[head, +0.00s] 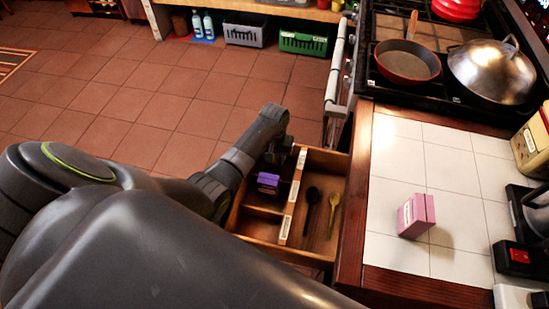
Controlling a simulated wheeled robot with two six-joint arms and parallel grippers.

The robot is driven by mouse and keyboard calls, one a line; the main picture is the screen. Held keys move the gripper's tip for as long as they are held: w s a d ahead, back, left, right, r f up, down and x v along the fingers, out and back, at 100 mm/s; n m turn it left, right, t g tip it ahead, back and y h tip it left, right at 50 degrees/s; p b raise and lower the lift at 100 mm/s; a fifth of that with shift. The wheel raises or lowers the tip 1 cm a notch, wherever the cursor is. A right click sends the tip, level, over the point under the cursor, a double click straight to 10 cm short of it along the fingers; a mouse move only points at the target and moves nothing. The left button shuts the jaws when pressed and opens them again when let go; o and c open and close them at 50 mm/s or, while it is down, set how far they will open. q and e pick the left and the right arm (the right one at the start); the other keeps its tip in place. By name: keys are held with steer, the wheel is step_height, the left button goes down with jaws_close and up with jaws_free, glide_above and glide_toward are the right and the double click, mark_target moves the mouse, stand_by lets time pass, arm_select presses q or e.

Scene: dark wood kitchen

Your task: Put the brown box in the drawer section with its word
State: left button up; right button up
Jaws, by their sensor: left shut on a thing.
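The open wooden drawer (324,252) juts out left of the counter. Dividers split it into sections, and white word labels lie along the dividers, too small to read. My left gripper (271,156) is at the drawer's far left part, mostly hidden by my own arm. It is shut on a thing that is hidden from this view. I cannot make out the brown box anywhere. A purple box (268,182) sits in a left section, close to the gripper. My right gripper is not in view.
A black spoon (311,198) and a yellow spoon (334,205) lie in the drawer's right section. A pink box (416,215) stands on the white tiled counter (398,150). A stove with a pan (407,62) and a domed lid (492,70) is behind. Floor left of the drawer is clear.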

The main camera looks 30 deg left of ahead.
arm_select(q)
steer(key=shift+f, duration=0.35)
steer(key=shift+f, duration=0.1)
steer(key=o, duration=1)
steer(key=shift+o, duration=0.2)
steer(key=shift+r, duration=0.25)
step_height(320, 180, up, 12)
steer(key=shift+p, duration=0.4)
steer(key=shift+f, duration=0.15)
